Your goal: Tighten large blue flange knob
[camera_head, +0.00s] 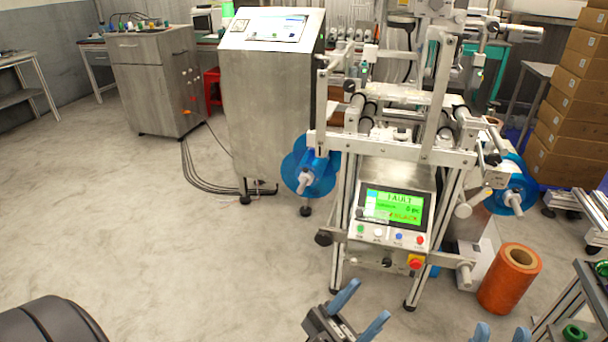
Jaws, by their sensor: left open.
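A large blue flange (326,180) sits on the left side of the labelling machine (395,155), with a pale spindle and knob (304,182) sticking out of its middle. A second blue flange (524,186) is on the machine's right side, also with a pale spindle end (515,202). My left gripper (361,312) is open and empty at the bottom of the view, low in front of the machine and well apart from both flanges. My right gripper (502,334) shows only two blue fingertips, set apart with nothing visible between them, at the bottom edge.
The machine's green screen (393,208) reads FAULT. An orange roll (509,279) stands on the floor at right, near a metal frame (570,305). A steel cabinet (262,105) stands behind the left flange, with cables on the floor. Stacked cartons (570,110) are at right.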

